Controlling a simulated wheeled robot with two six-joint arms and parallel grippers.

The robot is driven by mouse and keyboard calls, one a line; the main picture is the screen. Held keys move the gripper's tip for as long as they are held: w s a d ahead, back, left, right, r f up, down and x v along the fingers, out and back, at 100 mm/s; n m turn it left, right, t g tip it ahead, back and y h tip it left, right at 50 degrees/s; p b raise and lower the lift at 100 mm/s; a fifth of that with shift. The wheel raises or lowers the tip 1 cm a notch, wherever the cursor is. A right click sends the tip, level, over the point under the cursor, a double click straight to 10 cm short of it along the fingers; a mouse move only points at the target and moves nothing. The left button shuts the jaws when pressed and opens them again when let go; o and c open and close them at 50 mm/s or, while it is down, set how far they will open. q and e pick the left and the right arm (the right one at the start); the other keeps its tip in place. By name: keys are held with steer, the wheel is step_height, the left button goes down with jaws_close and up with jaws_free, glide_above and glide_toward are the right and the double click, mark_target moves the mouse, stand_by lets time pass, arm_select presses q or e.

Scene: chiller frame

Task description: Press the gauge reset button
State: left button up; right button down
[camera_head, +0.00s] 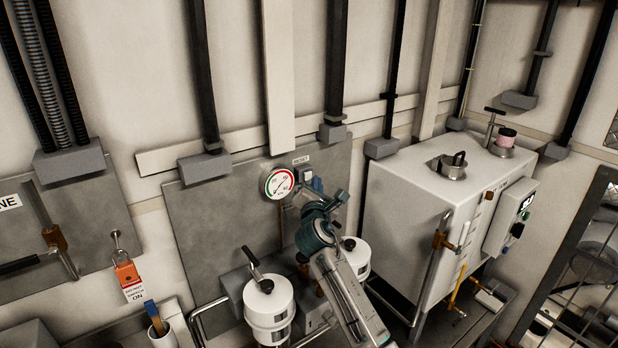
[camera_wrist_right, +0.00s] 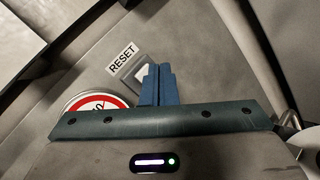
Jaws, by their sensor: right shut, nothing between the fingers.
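The gauge reset button is a pale button in a small grey housing beside the round gauge (camera_head: 279,183). The housing (camera_head: 307,176) sits under a white RESET label (camera_head: 301,159). In the right wrist view, the button housing (camera_wrist_right: 125,69) lies beside the RESET label (camera_wrist_right: 122,59), partly hidden by my fingers. My right gripper (camera_head: 318,184) is shut and empty, its blue fingertips (camera_wrist_right: 159,68) close to the button. I cannot tell whether they touch it. The gauge (camera_wrist_right: 97,102) is partly hidden by the gripper body. My left gripper is not in view.
Two white canisters (camera_head: 269,305) with black-knobbed handles stand below the panel (camera_head: 215,213). A white tank (camera_head: 405,215) with valves and a control box stands to the right. A red lockout tag (camera_head: 127,272) hangs at left.

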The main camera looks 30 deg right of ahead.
steer(key=shift+w, duration=0.1)
stand_by(0.6)
steer(key=shift+w, duration=0.35)
steer(key=shift+w, duration=0.4)
stand_by(0.6)
steer(key=shift+s+r+p, duration=0.1)
steer(key=shift+s+p, duration=0.05)
steer(key=shift+p, duration=0.25)
steer(key=shift+s+p, duration=0.4)
steer(key=shift+s, duration=0.3)
